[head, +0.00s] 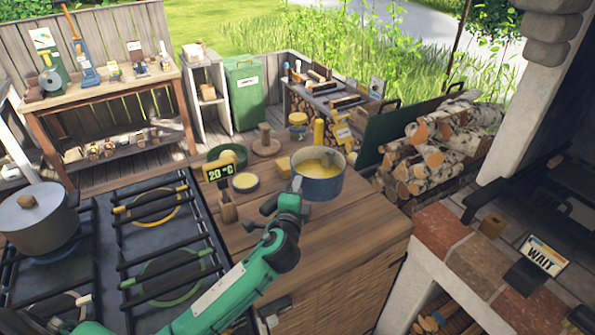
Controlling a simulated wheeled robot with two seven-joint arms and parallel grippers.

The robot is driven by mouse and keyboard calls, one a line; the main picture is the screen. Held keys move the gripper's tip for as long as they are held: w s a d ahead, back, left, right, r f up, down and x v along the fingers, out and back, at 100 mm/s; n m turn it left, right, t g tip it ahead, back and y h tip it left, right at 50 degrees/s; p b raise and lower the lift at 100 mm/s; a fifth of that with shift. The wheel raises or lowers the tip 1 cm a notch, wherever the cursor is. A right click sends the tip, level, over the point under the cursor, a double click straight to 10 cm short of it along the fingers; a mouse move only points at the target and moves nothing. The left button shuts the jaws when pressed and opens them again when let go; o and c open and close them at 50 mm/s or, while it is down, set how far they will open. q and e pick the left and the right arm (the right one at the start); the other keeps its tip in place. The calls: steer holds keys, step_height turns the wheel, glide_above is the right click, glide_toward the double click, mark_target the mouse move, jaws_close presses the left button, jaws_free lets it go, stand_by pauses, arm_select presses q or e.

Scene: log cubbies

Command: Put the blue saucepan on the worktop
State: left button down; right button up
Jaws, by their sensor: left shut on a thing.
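The blue saucepan (322,187) has a pale rim and yellow contents. It is upright over the right part of the wooden worktop (345,235), near its back edge. I cannot tell whether its base touches the wood. My green left arm reaches in from the bottom left. Its gripper (297,184) is at the saucepan's near left side, shut on it. The exact grip is hidden by the wrist and is small in the picture. My right gripper is not in view.
A hob (160,240) with black bars is left of the worktop, holding a grey lidded pot (40,218). A 20 °C sign (219,172), yellow-topped tin (245,182), green bowl (228,154) and wooden stand (265,142) are left of the saucepan. The worktop's front right is clear.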

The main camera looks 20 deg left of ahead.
arm_select(q)
step_height(320, 180, down, 8)
steer(key=shift+r, duration=0.1)
steer(key=shift+f, duration=0.5)
steer(key=shift+f, duration=0.1)
steer(key=c, duration=1.2)
jaws_free()
steer(key=shift+f, duration=0.15)
steer(key=shift+c, duration=0.2)
steer(key=shift+s, duration=0.1)
